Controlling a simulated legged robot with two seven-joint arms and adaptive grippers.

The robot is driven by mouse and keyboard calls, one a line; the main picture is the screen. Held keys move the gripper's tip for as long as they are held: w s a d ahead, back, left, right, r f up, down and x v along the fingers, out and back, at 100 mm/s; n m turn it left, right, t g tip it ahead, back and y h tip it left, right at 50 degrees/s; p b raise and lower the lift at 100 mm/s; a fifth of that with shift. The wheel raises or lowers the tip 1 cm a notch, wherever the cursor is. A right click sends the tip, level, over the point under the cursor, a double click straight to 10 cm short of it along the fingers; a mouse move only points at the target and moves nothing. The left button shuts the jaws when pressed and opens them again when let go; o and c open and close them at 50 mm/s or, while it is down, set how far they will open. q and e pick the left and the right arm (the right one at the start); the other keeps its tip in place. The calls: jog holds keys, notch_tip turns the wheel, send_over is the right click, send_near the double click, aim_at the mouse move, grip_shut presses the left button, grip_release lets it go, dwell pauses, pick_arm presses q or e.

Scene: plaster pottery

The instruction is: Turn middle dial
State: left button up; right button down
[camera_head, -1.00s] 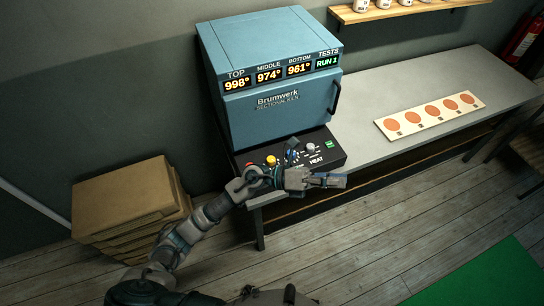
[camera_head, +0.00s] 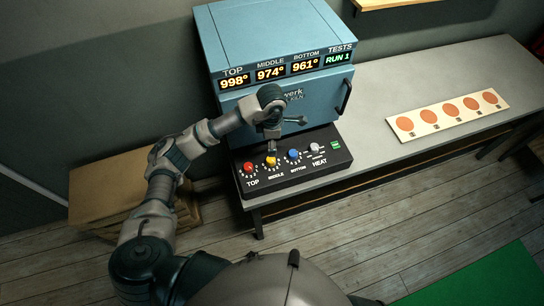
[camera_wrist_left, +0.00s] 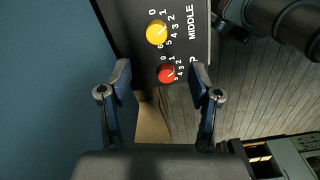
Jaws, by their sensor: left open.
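The yellow middle dial (camera_head: 271,161) is on the black control panel (camera_head: 325,164) at the foot of the blue kiln. The red top dial (camera_head: 249,168) is to its left and the blue bottom dial (camera_head: 293,155) to its right. My left gripper (camera_head: 271,145) is just above and behind the yellow dial, pointing down. In the left wrist view, my left gripper (camera_wrist_left: 160,78) is open and empty, its fingers well apart. The yellow dial (camera_wrist_left: 157,32) lies above the fingertips in the picture, and the red dial (camera_wrist_left: 166,73) shows between them. My right gripper is not in view.
The kiln (camera_head: 270,40) reads TOP 998°, MIDDLE 974°, BOTTOM 961°, TESTS RUN 1. A board with orange discs (camera_head: 449,114) lies on the bench (camera_head: 400,80). Boxes (camera_head: 105,190) stand at left.

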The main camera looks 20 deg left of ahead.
pick_arm(q)
send_over(271, 159)
jog(key=f, duration=0.5)
jog(key=shift+w+d, duration=0.1)
jog(key=shift+d, duration=0.1)
jog(key=f, duration=0.3)
jog(key=f+p, duration=0.1)
jog(key=f, duration=0.1)
jog(key=shift+a+f, duration=0.3)
jog(key=shift+a, duration=0.1)
jog(key=shift+f, duration=0.45)
jog(key=shift+d, duration=0.35)
jog(key=c, duration=1.1)
jog(key=shift+c, duration=0.2)
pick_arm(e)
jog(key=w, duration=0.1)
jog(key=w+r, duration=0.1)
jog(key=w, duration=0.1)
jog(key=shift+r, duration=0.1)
